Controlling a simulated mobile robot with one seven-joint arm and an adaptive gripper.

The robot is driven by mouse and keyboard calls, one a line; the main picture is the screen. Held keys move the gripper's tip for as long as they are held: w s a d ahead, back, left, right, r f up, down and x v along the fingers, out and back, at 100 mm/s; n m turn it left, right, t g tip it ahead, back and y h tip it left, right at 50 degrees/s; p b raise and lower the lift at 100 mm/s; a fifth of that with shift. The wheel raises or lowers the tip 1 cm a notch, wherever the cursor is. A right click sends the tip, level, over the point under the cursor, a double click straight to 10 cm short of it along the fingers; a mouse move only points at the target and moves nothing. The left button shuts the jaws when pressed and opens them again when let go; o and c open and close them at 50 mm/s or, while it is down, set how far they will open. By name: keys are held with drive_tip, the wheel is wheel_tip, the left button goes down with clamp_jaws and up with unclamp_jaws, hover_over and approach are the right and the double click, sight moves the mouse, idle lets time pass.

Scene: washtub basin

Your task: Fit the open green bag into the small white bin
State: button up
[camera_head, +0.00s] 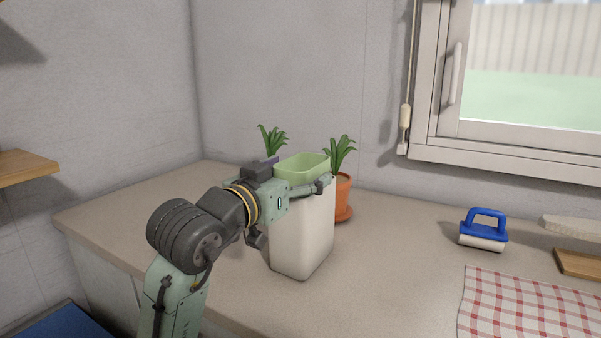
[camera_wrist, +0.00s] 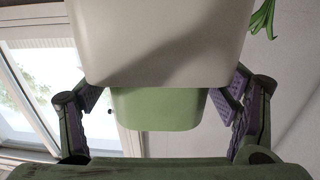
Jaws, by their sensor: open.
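The small white bin (camera_head: 305,238) stands upright on the counter, and it fills the top of the wrist view (camera_wrist: 160,35). The open green bag (camera_head: 302,168) sits at the bin's mouth with its upper part showing above the white rim. In the wrist view the green bag (camera_wrist: 158,110) shows below the bin's edge, as the picture is upside down. My gripper (camera_wrist: 162,95) is open, with one purple-padded finger on each side of the bag and visible gaps. In the head view my gripper (camera_head: 288,212) is at the bin's near left side. The bag's lower part is hidden.
Potted plants stand behind the bin, one in an orange pot (camera_head: 343,198). A blue-handled roller (camera_head: 484,230), a checked cloth (camera_head: 520,305) and a wooden board (camera_head: 580,263) lie to the right. The counter between bin and cloth is clear.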

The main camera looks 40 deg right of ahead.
drive_tip(key=v, duration=1)
drive_tip(key=shift+a, duration=0.3)
drive_tip(key=shift+s, duration=0.1)
